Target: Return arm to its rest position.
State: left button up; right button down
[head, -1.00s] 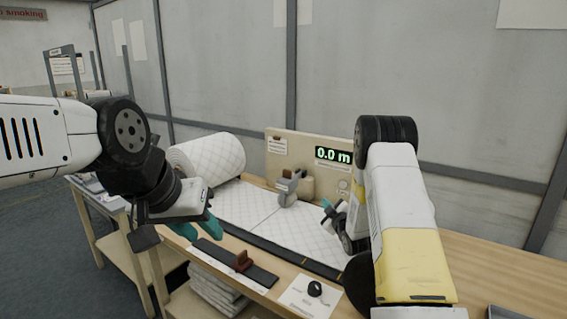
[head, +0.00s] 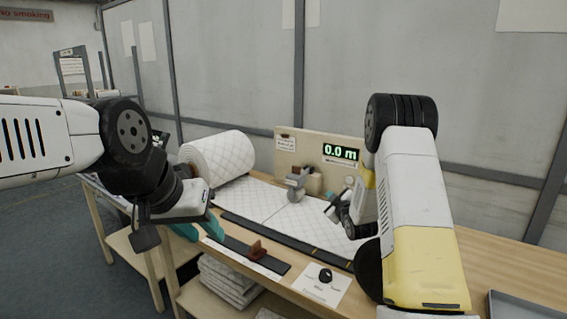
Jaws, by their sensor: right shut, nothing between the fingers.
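My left gripper (head: 198,229) hangs above the table's left front edge, in front of the wadding roll. Its teal fingers point down and are apart, with nothing seen between them. My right arm is raised and bent on the right side. My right gripper (head: 334,206) is partly hidden behind my own arm; it is shut and empty, over the right end of the white quilted wadding (head: 262,205). The quilted wadding roll (head: 218,160) lies at the back left, its sheet spread flat across the table.
A panel with a display reading 0.0 m (head: 341,153) stands behind the sheet. A grey device (head: 297,187) sits before it. A dark strip with a brown block (head: 256,249), a card with a black knob (head: 325,276) and a grey tray (head: 510,303) lie along the front. Folded wadding (head: 228,279) is stacked below.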

jog(key=s+d+r+m+g+h, duration=0.15)
jog(key=s+r+m+g, duration=0.35)
jog(key=s+r, duration=1)
jog(key=s+a+r+m+g, duration=0.1)
jog(key=s+a+m+g, duration=0.1)
jog(key=s, duration=1.3)
jog(key=s+a+r+m+g+y, duration=0.1)
jog(key=s+a+m+g, duration=0.1)
jog(key=s, duration=1.2)
jog(key=shift+s+a+m+g, duration=0.15)
jog(key=shift+s+m+g, duration=0.25)
jog(key=shift+m, duration=0.1)
